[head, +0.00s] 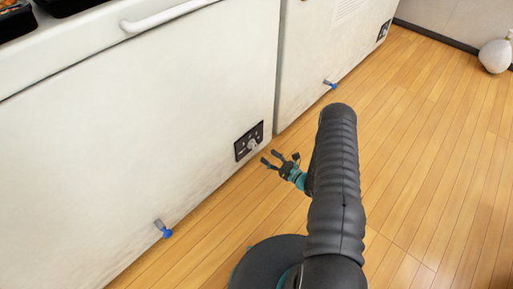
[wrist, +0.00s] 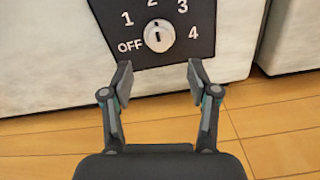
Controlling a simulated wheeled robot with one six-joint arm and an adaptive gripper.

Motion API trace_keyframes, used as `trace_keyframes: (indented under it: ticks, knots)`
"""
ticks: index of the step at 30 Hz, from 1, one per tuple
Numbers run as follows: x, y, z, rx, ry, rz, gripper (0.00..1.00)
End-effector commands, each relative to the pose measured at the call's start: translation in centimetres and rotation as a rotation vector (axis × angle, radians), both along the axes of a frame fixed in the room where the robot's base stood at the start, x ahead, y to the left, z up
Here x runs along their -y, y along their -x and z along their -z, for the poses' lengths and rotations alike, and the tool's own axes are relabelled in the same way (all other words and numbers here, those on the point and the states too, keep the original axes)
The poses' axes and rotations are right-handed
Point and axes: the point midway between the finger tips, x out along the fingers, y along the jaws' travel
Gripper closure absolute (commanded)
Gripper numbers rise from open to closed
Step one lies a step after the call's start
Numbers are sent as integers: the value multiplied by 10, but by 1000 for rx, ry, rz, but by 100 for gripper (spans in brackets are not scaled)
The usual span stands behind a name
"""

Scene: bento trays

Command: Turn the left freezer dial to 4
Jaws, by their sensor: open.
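The left freezer (head: 140,130) is a large white chest on the left in the head view. Its dial (head: 252,145) is a light round knob on a small black panel (head: 239,153) low on the freezer's front, near its right end. In the wrist view the dial (wrist: 160,36) has a dark slot, and OFF, 1, 2, 3 and 4 are printed around it. The slot looks roughly upright; its exact setting is hard to tell. My gripper (head: 269,157) is open and empty, apart from the dial. In the wrist view its fingertips (wrist: 160,76) are spread just below the dial.
A second white freezer (head: 322,55) with its own panel (head: 383,31) stands to the right, across a narrow gap. Blue-ended fittings (head: 166,232) stick out low on the fronts. A white handle (head: 165,17) is above. A pale round object (head: 495,56) lies far right. The wooden floor is mostly clear.

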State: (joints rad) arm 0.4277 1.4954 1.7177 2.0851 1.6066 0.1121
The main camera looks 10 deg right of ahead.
Motion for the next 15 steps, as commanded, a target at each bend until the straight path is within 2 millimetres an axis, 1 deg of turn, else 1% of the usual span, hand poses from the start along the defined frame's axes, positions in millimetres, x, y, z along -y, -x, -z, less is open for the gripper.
trace_keyframes:
  ticks: [1,3,9,15]
  knots:
    - [-7,-8,0,1,2,-4,40]
    - [-15,-18,0,0,1,-4,40]
    - [-35,-46,0,1,2,-3,40]
    - [-46,-62,0,-1,0,-2,40]
